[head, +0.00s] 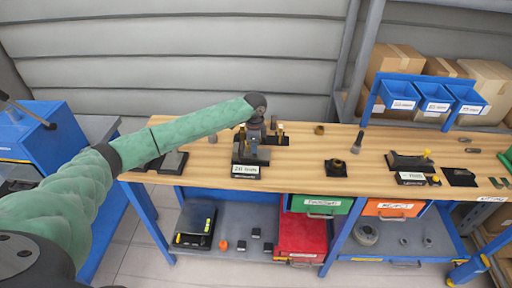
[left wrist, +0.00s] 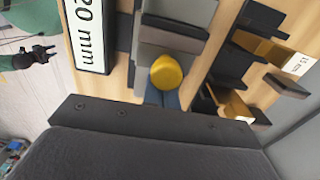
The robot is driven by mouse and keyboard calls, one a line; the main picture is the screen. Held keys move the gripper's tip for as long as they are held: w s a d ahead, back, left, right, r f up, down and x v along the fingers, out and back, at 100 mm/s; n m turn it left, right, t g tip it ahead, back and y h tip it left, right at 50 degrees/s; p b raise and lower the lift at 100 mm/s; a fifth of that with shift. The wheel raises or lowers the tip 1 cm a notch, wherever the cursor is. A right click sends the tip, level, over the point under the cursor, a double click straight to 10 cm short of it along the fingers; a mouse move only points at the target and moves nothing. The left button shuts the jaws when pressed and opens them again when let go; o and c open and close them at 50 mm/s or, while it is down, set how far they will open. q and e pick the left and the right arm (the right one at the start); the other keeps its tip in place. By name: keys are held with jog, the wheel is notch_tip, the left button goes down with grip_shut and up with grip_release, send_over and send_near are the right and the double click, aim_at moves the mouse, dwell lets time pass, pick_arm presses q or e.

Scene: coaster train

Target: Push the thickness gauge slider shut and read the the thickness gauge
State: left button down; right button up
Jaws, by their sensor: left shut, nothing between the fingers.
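A dark block-like device, which looks like the thickness gauge (head: 262,157), stands near the front edge of the bench, with a white label (head: 245,171) before it. In the left wrist view the label (left wrist: 92,22) reads "20 mm". Beside it are grey stepped parts (left wrist: 178,38) and a round yellow knob (left wrist: 166,72). My left gripper (head: 254,146) points down at this device, shut and empty. In the left wrist view the knob lies right in front of the gripper; I cannot tell whether they touch.
Brass-coloured parts on a dark holder (left wrist: 240,85) stand close beside the gripper. Farther right on the wooden bench (head: 310,171) are a small dark block (head: 335,167), an upright grey pin (head: 357,143) and another dark device with a yellow knob (head: 408,161). Blue bins (head: 434,104) stand behind.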

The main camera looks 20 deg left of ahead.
pick_arm(q)
jog(key=shift+d+r+p, duration=0.1)
jog(key=shift+r+p, duration=0.95)
jog(key=shift+r, duration=0.2)
jog(key=shift+w+d+r+p, duration=0.1)
jog(key=shift+d+r+p, duration=0.2)
jog(key=shift+r+p, duration=0.6)
jog(key=shift+w+d+r+p, duration=0.1)
jog(key=shift+d+r+p, duration=0.15)
jog(key=shift+r+p, duration=0.55)
jog(key=shift+r, duration=0.1)
